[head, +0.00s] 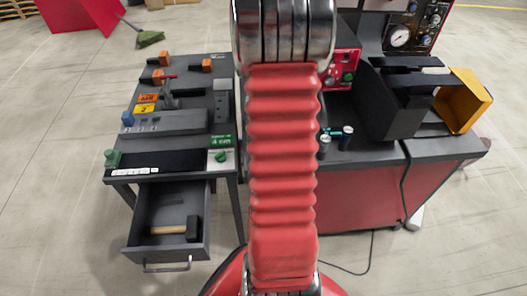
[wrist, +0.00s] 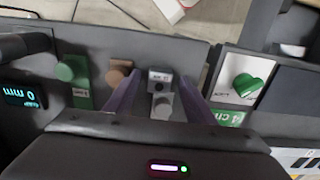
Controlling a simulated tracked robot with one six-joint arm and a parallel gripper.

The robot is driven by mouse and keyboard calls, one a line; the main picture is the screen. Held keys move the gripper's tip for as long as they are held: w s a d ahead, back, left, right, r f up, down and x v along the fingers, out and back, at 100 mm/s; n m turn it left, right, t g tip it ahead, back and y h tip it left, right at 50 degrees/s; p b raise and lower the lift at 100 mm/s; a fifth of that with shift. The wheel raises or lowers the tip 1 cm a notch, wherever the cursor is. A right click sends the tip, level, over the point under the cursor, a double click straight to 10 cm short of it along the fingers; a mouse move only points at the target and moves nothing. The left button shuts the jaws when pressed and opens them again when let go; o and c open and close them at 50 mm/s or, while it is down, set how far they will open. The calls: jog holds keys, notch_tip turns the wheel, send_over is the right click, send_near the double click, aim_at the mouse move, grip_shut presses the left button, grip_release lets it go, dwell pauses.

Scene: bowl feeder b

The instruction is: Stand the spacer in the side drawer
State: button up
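The side drawer (head: 141,231) stands open at the front of the left bench. A hammer with a wooden handle (head: 174,230) and dark head lies inside it. My gripper (wrist: 160,82) shows in the wrist view with its two dark fingers apart. A small grey piece (wrist: 163,106) and a small labelled block (wrist: 160,79) show between the fingers, with gaps at both sides. I cannot tell whether either is the spacer or how high the fingers are above them. My own arm hides the gripper in the head view.
The left bench top (head: 204,83) carries orange-handled tools and a grey block (head: 172,122). A green knob (head: 221,156) sits by a "4 cm" label. A yellow bin (head: 463,100) stands right.

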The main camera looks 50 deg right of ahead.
grip_shut()
dwell(0.4)
jog(key=shift+r, duration=0.1)
notch_tip(320, 180, up, 10)
dwell(0.6)
